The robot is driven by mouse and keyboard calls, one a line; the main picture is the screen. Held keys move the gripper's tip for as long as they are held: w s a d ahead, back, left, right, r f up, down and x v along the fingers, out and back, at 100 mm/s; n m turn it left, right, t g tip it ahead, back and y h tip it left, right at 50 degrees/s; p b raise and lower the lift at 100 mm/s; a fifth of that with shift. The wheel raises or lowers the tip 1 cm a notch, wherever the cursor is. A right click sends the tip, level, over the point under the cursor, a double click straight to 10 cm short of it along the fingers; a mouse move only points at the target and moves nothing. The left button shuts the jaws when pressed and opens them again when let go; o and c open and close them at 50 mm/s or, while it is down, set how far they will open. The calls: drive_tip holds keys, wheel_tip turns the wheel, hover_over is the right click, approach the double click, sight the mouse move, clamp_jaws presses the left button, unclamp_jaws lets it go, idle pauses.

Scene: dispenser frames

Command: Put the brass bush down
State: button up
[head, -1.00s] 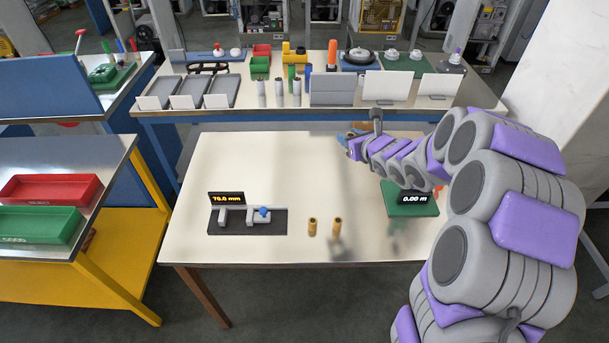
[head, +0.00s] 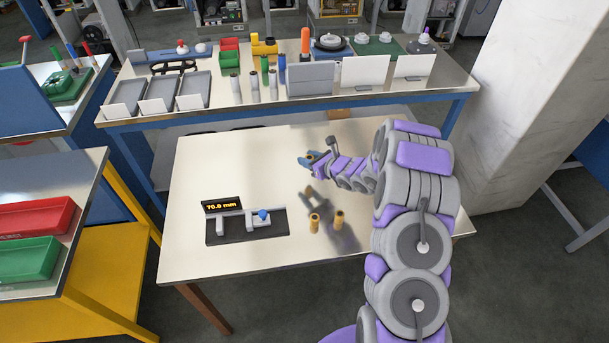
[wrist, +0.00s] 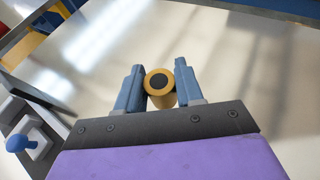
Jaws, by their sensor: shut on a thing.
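My gripper (head: 314,159) is above the cream worktable (head: 200,170), its blue fingers shut on a brass bush (wrist: 159,83). In the wrist view the bush shows end-on as a yellow ring with a dark bore, between the two fingers. In the head view the held bush is small and largely hidden by the fingers. A shadow lies on the table below, apart from the gripper. Two more brass bushes, a left one (head: 314,222) and a right one (head: 339,219), stand upright on the table nearer the front edge.
A measuring gauge (head: 246,222) reading 70.0 mm stands left of the standing bushes, and its blue knob also shows in the wrist view (wrist: 20,143). The table's left and back parts are clear. Red (head: 40,218) and green (head: 25,260) trays are on the left bench.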

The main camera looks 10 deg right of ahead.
sight(307, 178)
drive_tip(key=shift+d+f, duration=0.45)
drive_tip(key=shift+f, duration=0.15)
drive_tip(key=shift+d+f, duration=0.4)
drive_tip(key=shift+f, duration=0.4)
drive_tip(key=a+f, duration=0.1)
drive_tip(key=f, duration=0.1)
drive_tip(key=a+f+b, duration=0.1)
drive_tip(key=f, duration=0.1)
drive_tip(key=shift+a, duration=0.35)
drive_tip(key=shift+d, duration=1.05)
drive_tip(key=o, duration=0.9)
drive_tip(key=shift+d, duration=0.1)
drive_tip(key=shift+o, duration=1)
drive_tip(key=shift+a, duration=0.95)
drive_tip(key=shift+d, duration=0.1)
